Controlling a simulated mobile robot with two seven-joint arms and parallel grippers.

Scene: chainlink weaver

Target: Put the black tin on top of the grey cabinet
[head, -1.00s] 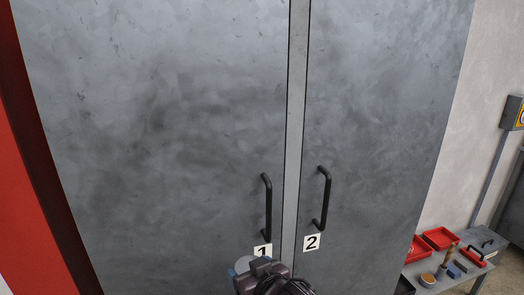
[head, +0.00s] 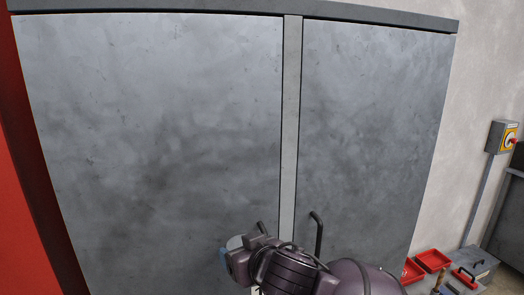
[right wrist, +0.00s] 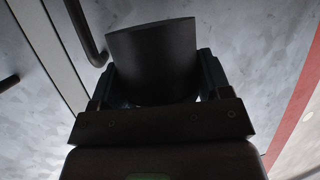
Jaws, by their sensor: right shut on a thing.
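The grey cabinet (head: 160,120) fills most of the head view. Its two doors are closed and its dark top edge (head: 240,11) shows near the top of the picture. The black tin (right wrist: 150,55) is between the two fingers of my right gripper (right wrist: 155,78) in the right wrist view. My right gripper (head: 229,256) is shut on the tin, in front of the doors and well below the cabinet's top edge. In the head view only a greyish round end of the tin (head: 235,242) shows past the gripper. My left gripper is not in view.
A black door handle (head: 318,233) sticks out close to my right arm. A red surface (head: 22,210) stands along the left. At the lower right are red trays (head: 432,259) and a toolbox (head: 478,264). A switch box (head: 501,137) is on the right wall.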

